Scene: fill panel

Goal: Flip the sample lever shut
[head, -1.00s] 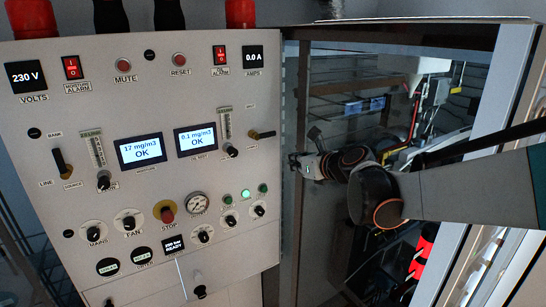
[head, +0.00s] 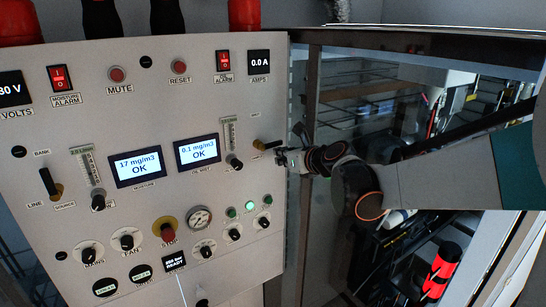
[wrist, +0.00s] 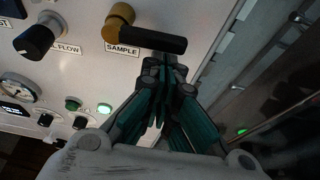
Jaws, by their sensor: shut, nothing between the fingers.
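The sample lever (head: 268,145) is at the right edge of the pale panel, a black handle on a brass base. In the wrist view the lever (wrist: 155,39) has its base at the left and its handle pointing right, roughly level, above a SAMPLE label (wrist: 122,50). My gripper (head: 280,157) is just below and right of the handle in the head view. In the wrist view my gripper (wrist: 167,64) has its teal fingers together at the tips, empty, just below the handle. I cannot tell whether the tips touch it.
The flow knob (wrist: 37,40) is left of the lever in the wrist view. The panel (head: 110,215) carries several other knobs and switches, plus a red stop button (head: 166,228). A dark-framed glass enclosure (head: 385,80) stands right of the panel, behind my arm.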

